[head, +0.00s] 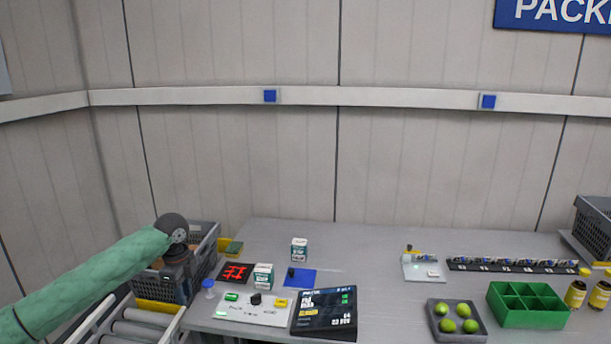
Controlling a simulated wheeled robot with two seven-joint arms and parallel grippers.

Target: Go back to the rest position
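My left arm, in a green sleeve, comes in from the left. Its dark gripper (181,284) points down over the near side of a grey crate (209,245) at the left end of the table. The fingers are small and dark against the crate, so I cannot tell whether they are open or shut, or whether they touch the crate. Something brown inside the crate is partly hidden by my wrist. My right gripper is not in view.
A roller conveyor (132,330) lies below the crate. The grey table (375,265) carries white-and-green boxes (299,249), a control panel (250,309), a dark screen (324,313), a tray of green balls (437,326) and a green divided bin (527,319). Its middle is mostly clear.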

